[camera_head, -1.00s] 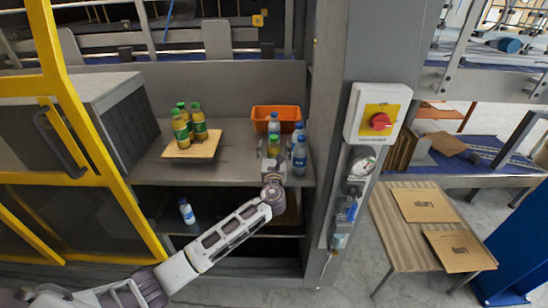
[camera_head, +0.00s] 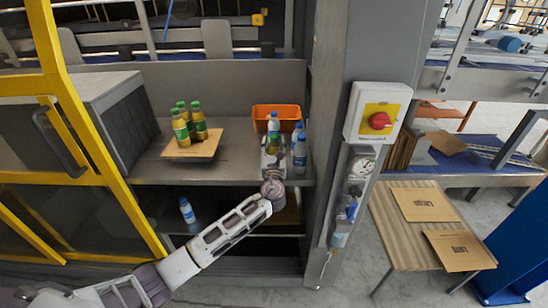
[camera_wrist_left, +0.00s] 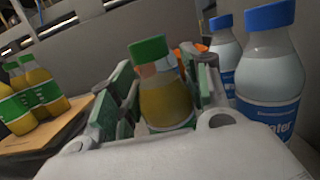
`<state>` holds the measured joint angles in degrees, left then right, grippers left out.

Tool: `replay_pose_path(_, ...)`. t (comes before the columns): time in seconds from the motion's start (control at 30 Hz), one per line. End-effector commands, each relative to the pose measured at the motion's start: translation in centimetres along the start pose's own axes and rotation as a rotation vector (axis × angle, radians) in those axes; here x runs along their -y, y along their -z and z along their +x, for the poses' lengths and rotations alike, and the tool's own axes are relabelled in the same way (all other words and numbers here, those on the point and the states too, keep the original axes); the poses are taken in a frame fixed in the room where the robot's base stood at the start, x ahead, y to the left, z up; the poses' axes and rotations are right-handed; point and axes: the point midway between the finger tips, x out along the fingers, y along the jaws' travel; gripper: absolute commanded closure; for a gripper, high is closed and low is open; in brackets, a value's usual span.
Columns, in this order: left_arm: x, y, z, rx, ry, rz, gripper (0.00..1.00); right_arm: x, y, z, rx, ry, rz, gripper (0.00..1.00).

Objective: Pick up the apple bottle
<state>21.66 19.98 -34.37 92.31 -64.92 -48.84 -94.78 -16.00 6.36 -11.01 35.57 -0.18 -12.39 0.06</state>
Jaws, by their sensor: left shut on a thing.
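The apple bottle (camera_wrist_left: 165,100), amber-yellow with a green cap, stands between the green-padded fingers of my left gripper (camera_wrist_left: 162,92) in the left wrist view. The gripper is shut on it. In the head view, the left gripper (camera_head: 272,160) is at the right part of the shelf, with the apple bottle (camera_head: 272,146) partly hidden between its fingers and among water bottles. I cannot tell whether the bottle is clear of the shelf. My right gripper is not in view.
Blue-capped water bottles (camera_head: 300,152) stand close on the right. An orange bin (camera_head: 276,113) is behind. Several green-capped bottles (camera_head: 189,127) stand on a wooden board (camera_head: 190,153) to the left. Another water bottle (camera_head: 187,211) is on the lower shelf. A grey post (camera_head: 335,150) borders the right.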

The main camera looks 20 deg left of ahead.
Motion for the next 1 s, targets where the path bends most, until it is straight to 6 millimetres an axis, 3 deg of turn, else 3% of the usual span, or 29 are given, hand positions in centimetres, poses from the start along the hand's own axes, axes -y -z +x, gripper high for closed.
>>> replay_pose_path(0.03, 0.0, 0.0, 0.0, 0.0, 0.0, 0.0, 0.73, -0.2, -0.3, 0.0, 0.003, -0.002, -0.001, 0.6)
replay_pose_path(0.27, 0.0, 0.0, 0.0, 0.0, 0.0, 0.0, 1.0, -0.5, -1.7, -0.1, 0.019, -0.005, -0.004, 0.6)
replay_pose_path(0.67, 0.0, -0.8, 0.1, 0.003, 0.0, -0.001, 1.0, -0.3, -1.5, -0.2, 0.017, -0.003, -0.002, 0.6)
replay_pose_path(1.0, 0.0, -4.7, 0.7, 0.004, 0.001, -0.002, 1.0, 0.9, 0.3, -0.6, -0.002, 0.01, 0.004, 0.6)
